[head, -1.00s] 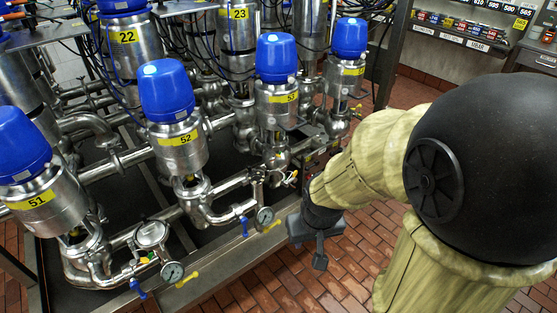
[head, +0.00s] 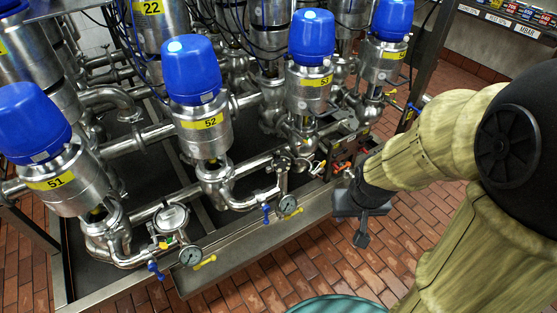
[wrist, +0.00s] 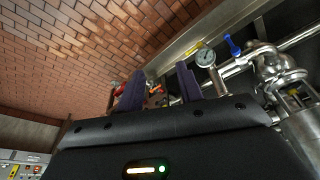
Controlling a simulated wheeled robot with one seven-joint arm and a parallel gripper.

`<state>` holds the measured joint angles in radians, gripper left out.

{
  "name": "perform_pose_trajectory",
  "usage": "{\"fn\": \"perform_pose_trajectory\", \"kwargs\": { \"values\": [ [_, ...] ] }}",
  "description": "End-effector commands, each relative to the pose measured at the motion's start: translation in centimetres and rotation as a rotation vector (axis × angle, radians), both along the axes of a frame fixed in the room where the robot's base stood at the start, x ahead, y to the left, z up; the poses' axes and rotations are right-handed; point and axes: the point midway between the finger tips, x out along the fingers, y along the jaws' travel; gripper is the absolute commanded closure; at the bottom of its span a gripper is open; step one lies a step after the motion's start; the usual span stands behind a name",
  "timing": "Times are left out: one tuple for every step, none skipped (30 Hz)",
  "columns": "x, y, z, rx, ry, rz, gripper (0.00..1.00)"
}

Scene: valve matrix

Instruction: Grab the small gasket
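I cannot make out a small gasket for certain in either view. My gripper (head: 362,236) hangs beside the front right corner of the valve frame in the head view, over the brick floor. In the wrist view my gripper (wrist: 161,84) has its two dark fingers apart, with no object clearly held between them. Small red and orange parts (wrist: 155,89) show beyond and between the fingers, too small to identify. Similar red and orange parts (head: 340,167) show at the frame's right end in the head view, next to my arm.
Steel valves with blue caps, such as valve 52 (head: 203,124) and valve 53 (head: 310,88), stand in the metal frame (head: 225,262). Gauges (head: 190,256) and small handles line its front edge. A teal round object (head: 338,306) is at the bottom. Brick floor (head: 290,268) lies in front.

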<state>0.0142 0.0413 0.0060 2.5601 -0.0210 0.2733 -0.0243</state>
Motion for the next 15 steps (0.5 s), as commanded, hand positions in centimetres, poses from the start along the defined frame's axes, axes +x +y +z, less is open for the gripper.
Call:
{"fn": "perform_pose_trajectory", "kwargs": {
  "values": [
    [0.7, -0.2, 0.1, -0.009, -0.014, 0.019, 0.64],
    [1.3, -0.2, 0.0, -0.015, -0.03, 0.039, 0.64],
    [2.2, -0.2, -0.2, -0.022, -0.054, 0.067, 0.64],
    [2.9, -0.2, -0.4, -0.027, -0.073, 0.092, 0.64],
    [3.6, -0.1, -0.6, -0.032, -0.095, 0.119, 0.64],
    [4.6, 0.0, -0.9, -0.035, -0.127, 0.155, 0.64],
    [5.3, 0.2, -1.1, -0.037, -0.15, 0.185, 0.64],
    [6.0, 0.4, -1.3, -0.035, -0.175, 0.214, 0.64],
    [6.8, 0.7, -1.6, -0.032, -0.21, 0.249, 0.64],
    [7.4, 1.0, -1.8, -0.027, -0.235, 0.277, 0.64],
    [8.0, 1.4, -2.0, -0.021, -0.263, 0.304, 0.64],
    [8.6, 1.8, -2.2, -0.011, -0.297, 0.338, 0.64],
    [9.1, 2.2, -2.3, -0.001, -0.325, 0.363, 0.64],
    [9.5, 2.6, -2.5, 0.01, -0.353, 0.386, 0.64],
    [10.0, 3.2, -2.6, 0.027, -0.39, 0.415, 0.64]
  ]
}}
